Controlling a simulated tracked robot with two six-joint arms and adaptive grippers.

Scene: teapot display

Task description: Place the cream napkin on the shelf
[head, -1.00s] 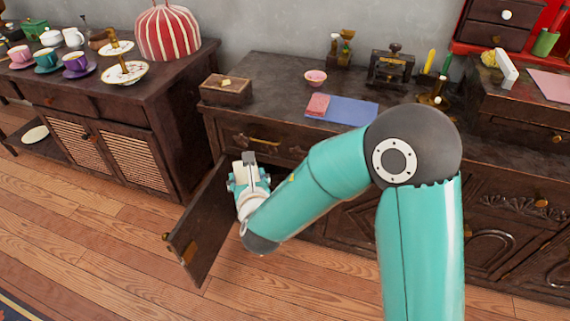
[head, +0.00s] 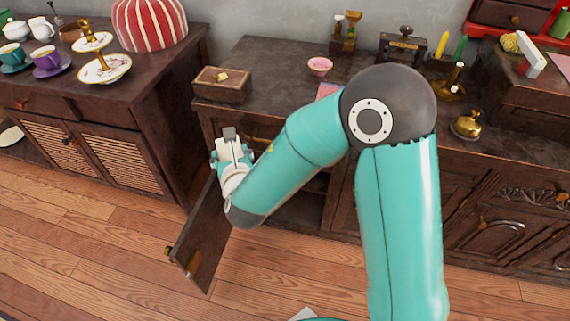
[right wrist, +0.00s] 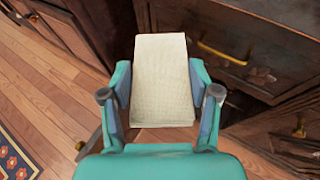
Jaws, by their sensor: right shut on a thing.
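The cream napkin (right wrist: 161,80) is a flat, pale, textured piece between the fingers of my right gripper (right wrist: 161,103) in the right wrist view. That gripper is shut on it. In the head view my right gripper (head: 231,150) is in front of the dark cabinet, near the upper edge of its open door (head: 205,240). My left gripper is not in view.
A wooden box (head: 221,88), a pink bowl (head: 320,66) and a brass bell (head: 467,124) stand on the cabinet top (head: 275,75). The sideboard (head: 160,75) at left carries cups and a striped cover (head: 150,22). The open door juts out over the wood floor.

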